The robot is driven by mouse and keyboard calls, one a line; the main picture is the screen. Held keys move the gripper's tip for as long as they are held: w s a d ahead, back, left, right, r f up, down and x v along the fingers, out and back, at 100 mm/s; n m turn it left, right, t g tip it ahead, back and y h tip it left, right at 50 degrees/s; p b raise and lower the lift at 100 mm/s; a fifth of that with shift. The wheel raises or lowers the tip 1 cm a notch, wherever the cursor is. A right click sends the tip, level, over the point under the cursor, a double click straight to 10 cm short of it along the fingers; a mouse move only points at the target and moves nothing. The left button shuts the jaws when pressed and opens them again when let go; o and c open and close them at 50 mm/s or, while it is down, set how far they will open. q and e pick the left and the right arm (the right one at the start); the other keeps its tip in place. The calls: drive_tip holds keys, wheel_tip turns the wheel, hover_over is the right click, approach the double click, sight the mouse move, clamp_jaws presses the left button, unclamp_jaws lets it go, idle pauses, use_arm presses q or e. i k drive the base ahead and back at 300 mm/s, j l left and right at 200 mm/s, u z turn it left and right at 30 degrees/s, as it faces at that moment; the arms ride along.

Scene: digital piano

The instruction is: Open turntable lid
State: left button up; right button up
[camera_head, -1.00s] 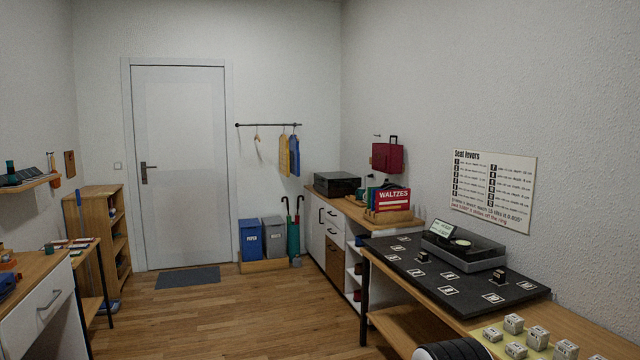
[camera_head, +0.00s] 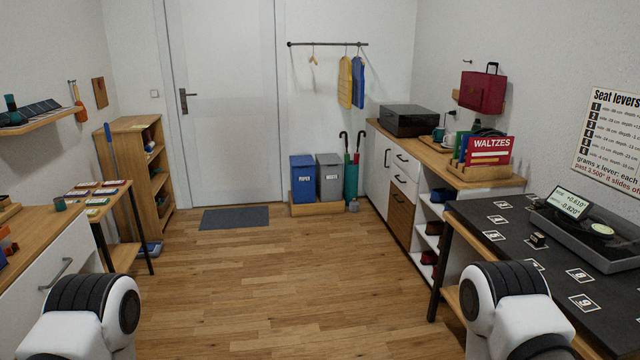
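The likely turntable, a dark, low box (camera_head: 408,120) with a flat top, stands on the far end of the wooden-topped white cabinet (camera_head: 379,158) along the right wall. Its lid appears shut, though the seam is too small to make out. Neither gripper is in view. Only rounded white and black links of my two arms show at the bottom left and bottom right, well short of the box.
The wooden floor (camera_head: 290,270) ahead is clear. A dark table (camera_head: 540,290) with numbered cards and a grey device juts in at right. A wooden stand with a red "WALTZES" sign (camera_head: 490,150) is on the cabinet. Blue (camera_head: 303,178) and grey bins stand beyond.

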sight(393, 112)
drive_tip(key=i, duration=3.6)
